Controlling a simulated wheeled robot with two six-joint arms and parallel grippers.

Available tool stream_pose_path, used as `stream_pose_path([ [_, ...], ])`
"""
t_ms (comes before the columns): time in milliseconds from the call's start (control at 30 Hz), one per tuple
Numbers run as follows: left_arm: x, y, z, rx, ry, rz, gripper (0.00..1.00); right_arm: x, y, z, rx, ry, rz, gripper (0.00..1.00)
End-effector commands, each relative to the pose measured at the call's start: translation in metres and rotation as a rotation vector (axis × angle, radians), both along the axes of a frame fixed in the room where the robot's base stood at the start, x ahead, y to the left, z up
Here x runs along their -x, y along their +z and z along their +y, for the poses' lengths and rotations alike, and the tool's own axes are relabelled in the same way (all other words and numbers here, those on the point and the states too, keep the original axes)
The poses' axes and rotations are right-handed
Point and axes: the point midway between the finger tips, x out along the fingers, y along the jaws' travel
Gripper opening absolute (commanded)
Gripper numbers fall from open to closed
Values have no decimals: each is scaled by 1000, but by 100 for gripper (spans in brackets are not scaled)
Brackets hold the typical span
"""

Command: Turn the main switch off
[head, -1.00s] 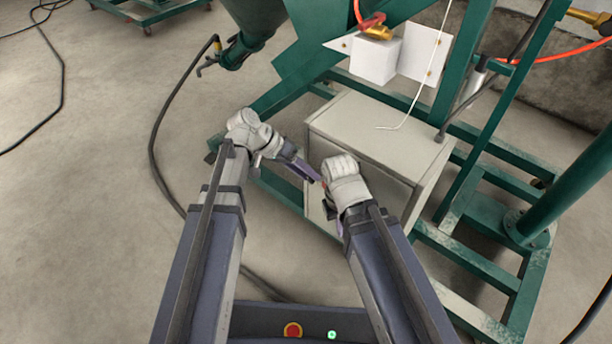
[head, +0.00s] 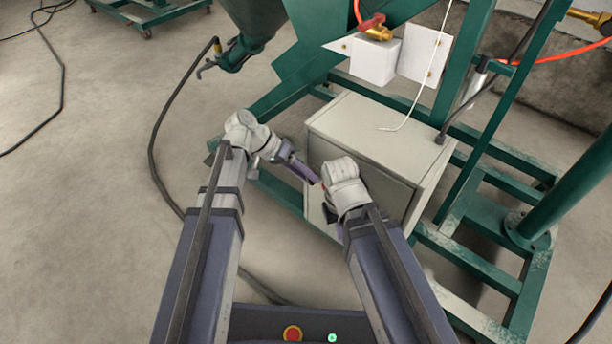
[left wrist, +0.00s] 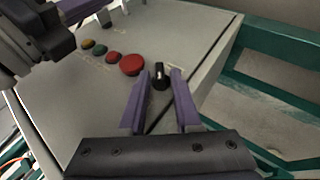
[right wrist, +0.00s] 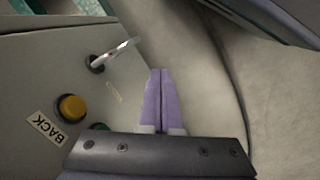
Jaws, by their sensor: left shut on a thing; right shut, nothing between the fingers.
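The light grey control cabinet (head: 375,135) stands on the green frame. In the left wrist view its panel carries a black rotary knob (left wrist: 159,76) with a pale mark, beside a large red button (left wrist: 132,65). My left gripper (left wrist: 160,82) has a finger on each side of this knob and is shut on it. In the head view my left gripper (head: 314,179) is at the cabinet's front, where the knob is hidden. My right gripper (right wrist: 161,72) is shut and empty, apart from the panel. I cannot read which control is the main switch.
Smaller red, green and yellow buttons (left wrist: 100,48) sit in a row. The right wrist view shows a silver key-like lever (right wrist: 115,52) and a yellow button (right wrist: 71,107) labelled BACK. A dark hose (head: 153,150) lies on the floor at left. Green frame bars surround the cabinet.

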Motion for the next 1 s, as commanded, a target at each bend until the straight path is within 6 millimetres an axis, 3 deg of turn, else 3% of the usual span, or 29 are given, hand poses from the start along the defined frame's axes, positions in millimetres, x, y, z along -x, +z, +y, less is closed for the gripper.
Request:
stream_pose_path([
  [600,-4,-15,6,339,0,250,0,-1,-80,0,-1,0,-4,0],
  [1000,-4,-12,6,447,0,330,0,-1,-103,0,-1,0,-4,0],
])
